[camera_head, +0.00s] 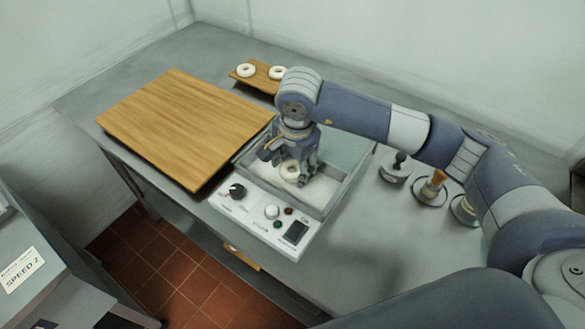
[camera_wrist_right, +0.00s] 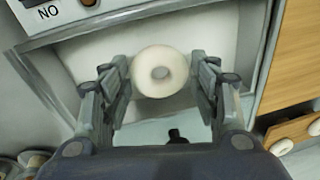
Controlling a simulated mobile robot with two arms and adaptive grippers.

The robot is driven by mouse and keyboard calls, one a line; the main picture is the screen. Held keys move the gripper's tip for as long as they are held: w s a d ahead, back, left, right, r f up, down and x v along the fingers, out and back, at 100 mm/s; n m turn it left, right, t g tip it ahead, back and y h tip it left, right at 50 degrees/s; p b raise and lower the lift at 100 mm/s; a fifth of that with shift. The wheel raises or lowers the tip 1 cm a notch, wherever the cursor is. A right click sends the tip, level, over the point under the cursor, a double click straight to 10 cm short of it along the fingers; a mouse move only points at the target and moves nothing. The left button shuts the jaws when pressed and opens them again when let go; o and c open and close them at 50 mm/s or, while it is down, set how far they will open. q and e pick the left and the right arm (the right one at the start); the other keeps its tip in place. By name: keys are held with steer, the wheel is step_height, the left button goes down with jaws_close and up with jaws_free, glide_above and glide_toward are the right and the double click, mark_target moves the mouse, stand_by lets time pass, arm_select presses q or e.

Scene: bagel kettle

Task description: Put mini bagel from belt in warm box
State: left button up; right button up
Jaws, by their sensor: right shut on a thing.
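My right gripper (camera_head: 293,160) points down into an open grey box (camera_head: 335,192) with a pale floor and a control panel on its front. It is shut on a pale mini bagel (camera_head: 283,170). In the right wrist view the bagel (camera_wrist_right: 144,72) is between the fingers of the right gripper (camera_wrist_right: 160,66), over the pale floor of the box (camera_wrist_right: 222,30). I cannot tell whether the bagel touches the floor. My left gripper is not in view.
A large wooden board (camera_head: 185,125) lies left of the box. A small wooden board (camera_head: 262,83) behind it bears two pale bagels (camera_head: 246,70). Several small round-based items (camera_head: 430,190) stand on the counter to the right. A machine labelled SPEED 2 (camera_head: 22,270) is at lower left.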

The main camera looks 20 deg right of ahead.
mark_target(293, 173)
step_height(293, 173, down, 3)
steer(key=shift+r, duration=0.15)
steer(key=o, duration=1)
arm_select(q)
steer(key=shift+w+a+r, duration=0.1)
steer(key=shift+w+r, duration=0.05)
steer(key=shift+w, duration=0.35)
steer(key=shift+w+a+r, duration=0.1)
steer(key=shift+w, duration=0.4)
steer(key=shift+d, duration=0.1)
